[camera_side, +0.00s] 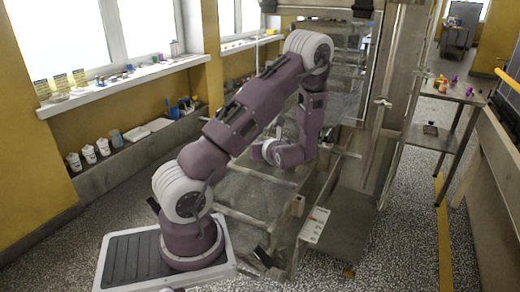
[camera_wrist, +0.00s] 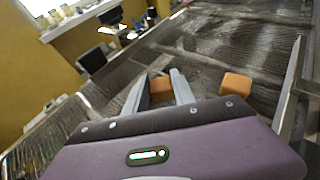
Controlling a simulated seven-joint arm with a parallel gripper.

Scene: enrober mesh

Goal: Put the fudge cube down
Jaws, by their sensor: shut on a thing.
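An orange-brown fudge cube (camera_wrist: 160,89) sits between the two grey fingers of my gripper (camera_wrist: 159,84) in the wrist view. My gripper is shut on it. A second cube of the same colour (camera_wrist: 236,84) lies to the right on the wet-looking mesh surface (camera_wrist: 225,45), apart from my fingers. The wrist view does not clearly show whether the held cube touches the surface. In the side view my wrist is low over the metal machine bed (camera_side: 255,190); the cubes are too small or hidden to make out there.
A metal side rail (camera_wrist: 290,90) runs along the right of the mesh in the wrist view. In the side view, a machine frame with a clear panel (camera_side: 345,75) stands behind my arm. A side table (camera_side: 450,92) with small coloured items is at right.

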